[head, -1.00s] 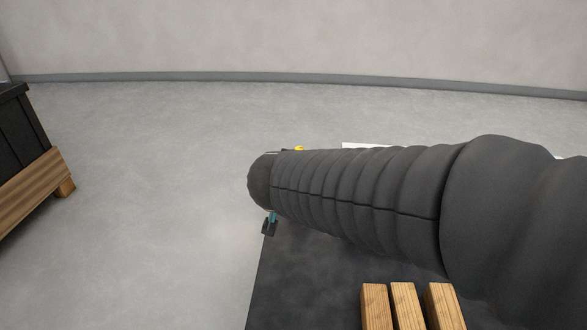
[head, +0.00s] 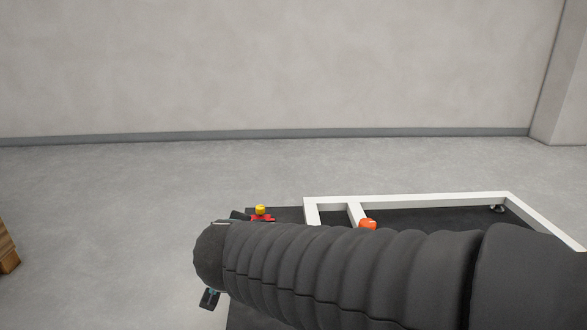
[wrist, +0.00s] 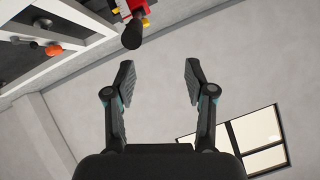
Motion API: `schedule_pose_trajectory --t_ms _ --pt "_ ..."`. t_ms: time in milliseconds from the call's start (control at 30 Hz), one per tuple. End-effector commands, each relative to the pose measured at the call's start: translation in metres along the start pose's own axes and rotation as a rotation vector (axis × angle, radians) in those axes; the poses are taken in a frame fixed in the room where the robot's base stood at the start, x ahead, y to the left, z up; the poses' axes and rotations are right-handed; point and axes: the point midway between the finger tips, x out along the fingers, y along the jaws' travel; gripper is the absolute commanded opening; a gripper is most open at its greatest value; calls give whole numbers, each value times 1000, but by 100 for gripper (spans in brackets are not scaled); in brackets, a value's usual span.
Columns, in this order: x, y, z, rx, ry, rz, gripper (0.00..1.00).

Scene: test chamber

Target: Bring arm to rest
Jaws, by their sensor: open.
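My arm in its ribbed dark sleeve crosses the lower right of the head view, over a dark tabletop (head: 245,315). Only a small dark piece of my gripper (head: 209,298) shows below the sleeve's left end. In the wrist view my gripper (wrist: 158,75) is open, its two fingers well apart with nothing between them. Beyond the fingertips is a wall, not a surface close by.
A white frame (head: 420,201) stands on the tabletop behind my arm, with an orange knob (head: 368,224). A red part with a yellow top (head: 260,210) is near the sleeve's end. A wooden edge (head: 8,248) shows far left. A window (wrist: 258,130) shows in the wrist view.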

Motion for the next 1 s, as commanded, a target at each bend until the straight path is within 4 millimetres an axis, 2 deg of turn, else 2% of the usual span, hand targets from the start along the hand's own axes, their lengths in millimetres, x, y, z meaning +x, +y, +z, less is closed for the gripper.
schedule_pose_trajectory --t_ms 167,267,367,467,567,667,767,867,1000 --pt "-4 -45 14 23 -34 -233 55" --pt "-17 -65 29 1 -89 -361 55" --pt "-32 -71 43 -35 -161 -460 55" --pt "-47 -62 58 -82 -250 -517 55" --pt "-60 -39 73 -137 -343 -524 55" --pt "-72 -4 86 -192 -433 -483 55" --pt "-82 43 96 -245 -513 -396 55" --pt "-94 99 101 -288 -576 -267 55" --pt "-116 187 100 -327 -620 -36 55"
